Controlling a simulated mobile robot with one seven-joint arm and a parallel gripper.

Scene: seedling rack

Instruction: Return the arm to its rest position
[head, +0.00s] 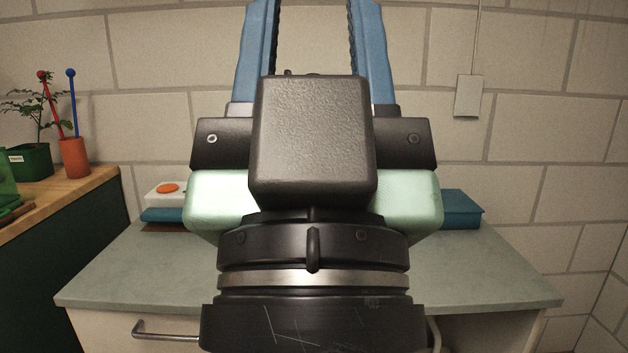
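My gripper (313,22) is raised in front of the head camera and fills the middle of the view. Its two blue fingers point up and stand wide apart. Only bare wall shows between them, so it is open and empty. The fingertips run out of the top of the picture. The wrist and the dark gripper body hide the middle of the bench behind.
A grey-green bench top (480,265) lies behind my arm. A blue box (461,209) stands on it at right, a white box with an orange disc (167,188) at left. A wooden counter (75,191) at left bears a potted plant (34,160) and an orange cup (74,158).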

